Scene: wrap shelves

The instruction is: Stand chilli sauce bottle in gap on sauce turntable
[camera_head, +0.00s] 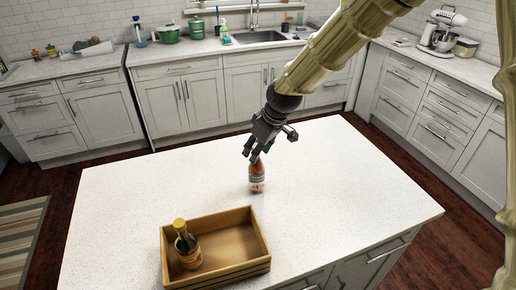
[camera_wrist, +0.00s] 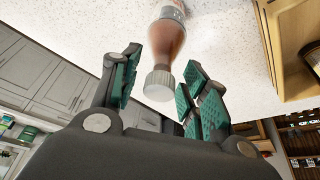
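A bottle of red-brown sauce (camera_head: 257,181) with a label stands upright on the white island top. I take it to be the chilli sauce bottle, but its label is too small to read. In the wrist view the bottle (camera_wrist: 167,40) shows its ribbed pale cap between my fingers. My gripper (camera_head: 255,154) is just above the bottle, with its fingers spread. In the wrist view my gripper (camera_wrist: 158,88) is open, with green pads on either side of the cap and gaps visible. I can make out no turntable in either view.
A wooden tray (camera_head: 256,267) stands at the island's front, with a dark bottle with a yellow cap (camera_head: 187,246) in its left part. The tray's right part is empty. The island top (camera_head: 340,190) is clear to the right. Cabinets and a sink (camera_head: 258,37) stand behind.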

